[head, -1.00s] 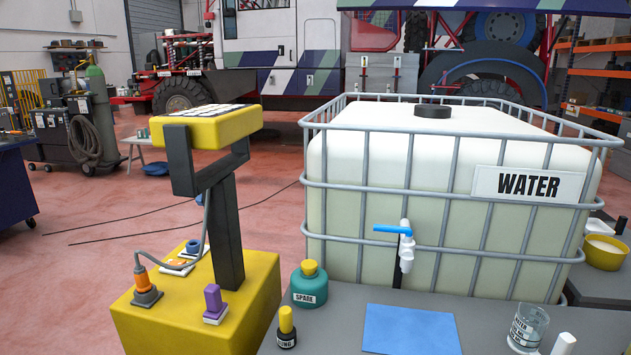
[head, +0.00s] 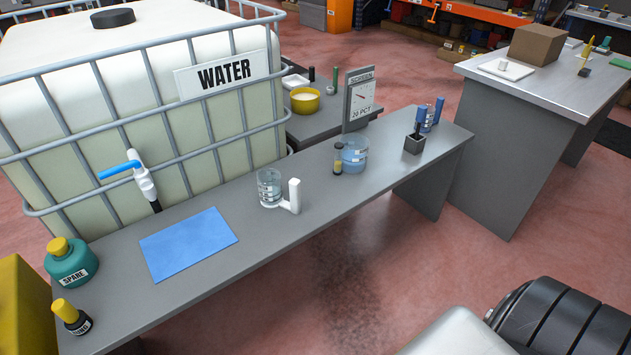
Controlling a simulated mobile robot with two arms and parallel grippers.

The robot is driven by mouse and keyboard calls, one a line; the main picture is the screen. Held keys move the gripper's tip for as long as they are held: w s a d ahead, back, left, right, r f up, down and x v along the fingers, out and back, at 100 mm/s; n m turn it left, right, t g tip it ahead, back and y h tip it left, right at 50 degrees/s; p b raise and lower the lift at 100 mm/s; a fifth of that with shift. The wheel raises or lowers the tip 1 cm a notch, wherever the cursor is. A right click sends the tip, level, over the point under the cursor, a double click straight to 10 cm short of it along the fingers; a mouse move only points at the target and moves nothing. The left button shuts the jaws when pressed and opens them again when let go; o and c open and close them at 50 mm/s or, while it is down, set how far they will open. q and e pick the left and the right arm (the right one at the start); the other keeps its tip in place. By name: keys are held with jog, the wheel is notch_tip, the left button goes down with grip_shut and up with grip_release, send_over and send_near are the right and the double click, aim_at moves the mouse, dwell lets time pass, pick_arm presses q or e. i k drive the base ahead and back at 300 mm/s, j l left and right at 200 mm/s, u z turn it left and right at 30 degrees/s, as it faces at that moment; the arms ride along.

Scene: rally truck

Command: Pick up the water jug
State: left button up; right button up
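The water jug (head: 270,189) is a clear cup-like vessel with a white handle (head: 292,198) on its right side. It stands upright on the grey bench (head: 330,208), to the right of a blue mat (head: 189,243). Its label is too small to read now. Neither of my grippers shows in the head view.
A caged white WATER tank (head: 100,100) with a blue-handled tap (head: 140,178) stands behind the bench. A teal SPARE bottle (head: 70,262) and a dark yellow-capped bottle (head: 71,316) stand at left.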

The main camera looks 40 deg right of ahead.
aim_at(269, 180)
jog(key=z, duration=0.8)
